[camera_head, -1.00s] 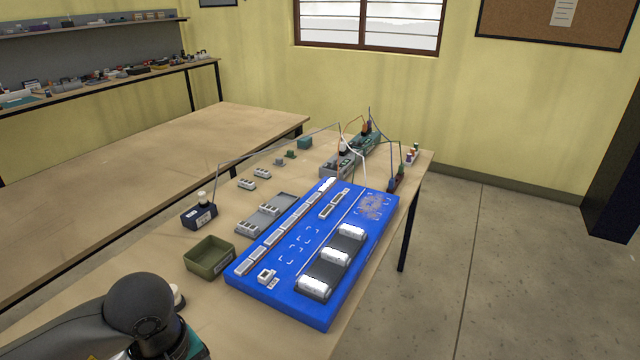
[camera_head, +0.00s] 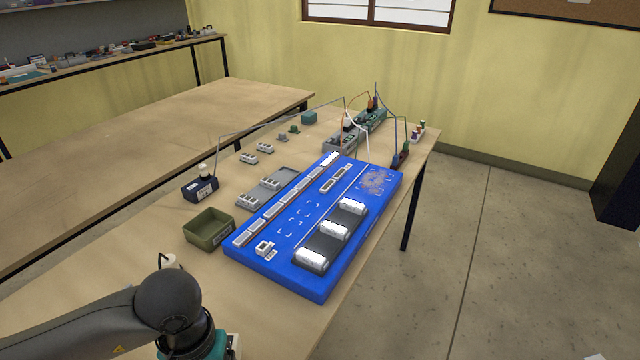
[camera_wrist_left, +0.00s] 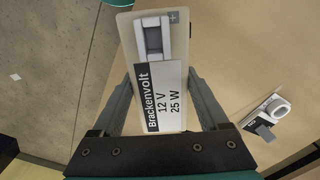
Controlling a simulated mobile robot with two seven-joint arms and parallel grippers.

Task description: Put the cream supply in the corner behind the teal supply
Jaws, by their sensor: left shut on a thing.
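The cream supply (camera_wrist_left: 151,30) is a pale box with a grey switch and a "Brackenvolt 12 V 25 W" label. My left gripper (camera_wrist_left: 158,85) is shut on it, one finger at each side. In the head view the arm enters at the bottom left; the fingers are hidden, and a small part of the cream supply (camera_head: 233,345) shows beside my wrist. A teal box (camera_head: 309,117) stands at the far end of the table, and a teal-green wired unit (camera_head: 372,119) stands right of it. I cannot tell which is the teal supply. My right gripper is not in view.
Wires arch over the far end. The front left of the table (camera_head: 110,275) is mostly bare.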

